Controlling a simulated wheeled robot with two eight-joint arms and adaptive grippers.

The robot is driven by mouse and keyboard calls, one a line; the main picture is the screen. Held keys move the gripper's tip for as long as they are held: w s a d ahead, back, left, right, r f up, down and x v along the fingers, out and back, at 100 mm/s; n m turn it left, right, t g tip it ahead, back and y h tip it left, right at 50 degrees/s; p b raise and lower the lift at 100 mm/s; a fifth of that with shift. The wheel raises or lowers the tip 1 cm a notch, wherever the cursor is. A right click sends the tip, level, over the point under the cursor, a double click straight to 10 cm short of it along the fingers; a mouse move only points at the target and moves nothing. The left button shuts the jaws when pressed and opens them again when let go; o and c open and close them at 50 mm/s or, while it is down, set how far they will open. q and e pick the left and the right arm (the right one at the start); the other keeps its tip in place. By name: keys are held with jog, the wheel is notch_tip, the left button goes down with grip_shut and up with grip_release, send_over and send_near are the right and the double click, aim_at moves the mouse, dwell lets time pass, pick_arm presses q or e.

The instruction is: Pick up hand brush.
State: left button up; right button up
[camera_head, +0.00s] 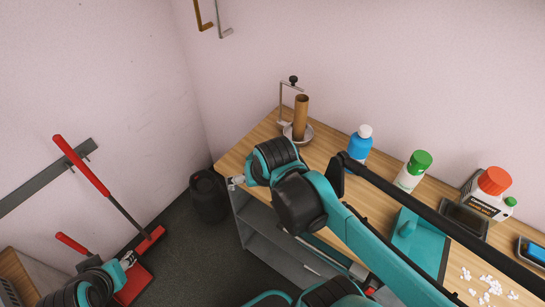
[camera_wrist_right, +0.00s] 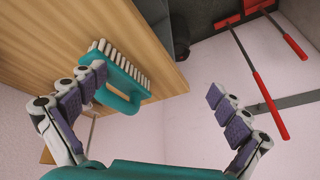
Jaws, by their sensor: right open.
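The hand brush (camera_wrist_right: 125,80) has a teal body with a loop-like handle and white bristles. In the right wrist view it lies on the wooden tabletop (camera_wrist_right: 150,20), close to the table's edge. My right gripper (camera_wrist_right: 156,82) is open, its left finger overlapping the brush in the picture and its right finger well apart from it. Whether the finger touches the brush, I cannot tell. In the head view this gripper (camera_head: 237,182) is at the table's left edge; I cannot make out the brush there. My left gripper (camera_head: 127,260) is at lower left, too small to read.
A teal dustpan (camera_head: 420,247), a blue bottle (camera_head: 360,145), a green-capped bottle (camera_head: 412,171), a brown roll on a stand (camera_head: 301,118) and white scraps (camera_head: 487,287) are on the table. A dark bin (camera_head: 208,196) and red-handled broom (camera_head: 83,167) are left.

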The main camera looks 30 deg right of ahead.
jog(key=w+d+r+m+g+p, duration=0.1)
jog(key=w+d+m+p, duration=0.1)
jog(key=m+p, duration=0.1)
jog(key=w+d+r+m+g+p, duration=0.2)
jog(key=w+d+m+p, duration=0.1)
jog(key=w+d+r+m+g+p, duration=0.1)
jog(key=w+d+r+m+p, duration=0.1)
jog(key=m+p, duration=0.1)
jog(key=shift+w+d+r+g+p, duration=0.1)
jog(key=shift+w+d+g+p, duration=0.15)
jog(key=shift+g+p, duration=0.15)
jog(key=shift+w+d+f, duration=0.1)
jog(key=shift+d+f, duration=0.05)
jog(key=shift+f, duration=0.05)
jog(key=shift+f+m, duration=0.3)
jog(key=shift+f, duration=0.1)
notch_tip(320, 180, down, 7)
jog(key=shift+d+f+b, duration=0.1)
jog(key=shift+d+b, duration=0.05)
jog(key=shift+b, duration=1.1)
pick_arm(q)
notch_tip(320, 180, up, 10)
jog(key=shift+f, duration=0.2)
pick_arm(e)
jog(key=c, duration=0.9)
